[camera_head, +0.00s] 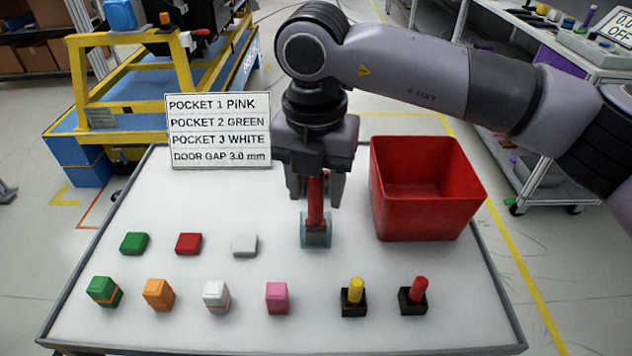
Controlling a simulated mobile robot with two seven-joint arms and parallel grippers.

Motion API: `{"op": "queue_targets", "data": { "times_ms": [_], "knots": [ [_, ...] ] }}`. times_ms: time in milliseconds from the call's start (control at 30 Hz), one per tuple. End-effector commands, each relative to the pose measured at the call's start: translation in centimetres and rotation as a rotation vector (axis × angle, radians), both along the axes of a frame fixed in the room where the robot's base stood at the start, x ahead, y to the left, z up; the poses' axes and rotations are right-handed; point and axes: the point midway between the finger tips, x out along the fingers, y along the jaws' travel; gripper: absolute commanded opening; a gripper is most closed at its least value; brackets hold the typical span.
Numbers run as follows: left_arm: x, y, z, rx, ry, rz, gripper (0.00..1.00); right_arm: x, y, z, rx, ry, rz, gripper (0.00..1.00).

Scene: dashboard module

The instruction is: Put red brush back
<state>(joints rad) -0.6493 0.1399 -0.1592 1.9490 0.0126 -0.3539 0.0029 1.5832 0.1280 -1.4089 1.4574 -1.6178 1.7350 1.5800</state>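A red brush (315,200) stands upright, its lower end in or behind a grey-teal, see-through cup-like cylinder (316,234) on the white table. I cannot tell how its lower end is seated. My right gripper (315,192) points straight down over the brush. Its two dark fingers are spread to the left and right of the red handle and look apart from it. The upper end of the brush is hidden in the gripper. My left gripper is not in view.
A red bin (425,225) stands close on the right. A text sign (219,131) stands at the back left. Green, red and white blocks (245,245) lie on the left, more blocks (277,297) in front. Two black holders with yellow (355,290) and red (419,289) pegs stand at front right.

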Motion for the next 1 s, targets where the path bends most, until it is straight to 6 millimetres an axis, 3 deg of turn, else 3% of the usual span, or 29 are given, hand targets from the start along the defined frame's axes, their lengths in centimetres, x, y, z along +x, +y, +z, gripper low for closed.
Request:
{"op": "queue_targets", "data": {
  "times_ms": [167, 367, 700, 1000],
  "knots": [
    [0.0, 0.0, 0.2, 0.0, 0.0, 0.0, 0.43, 0.0, 0.0, 0.1, 0.0, 0.0, 0.0, 0.48],
    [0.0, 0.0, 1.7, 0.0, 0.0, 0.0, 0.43, 0.0, 0.0, 1.6, 0.0, 0.0, 0.0, 0.48],
    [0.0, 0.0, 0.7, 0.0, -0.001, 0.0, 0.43, -0.2, 0.1, 9.1, 0.002, -0.005, 0.0, 0.48],
    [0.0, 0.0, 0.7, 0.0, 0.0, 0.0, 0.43, -0.5, 0.2, 12.8, 0.001, -0.001, 0.0, 0.48]
  ]
}}
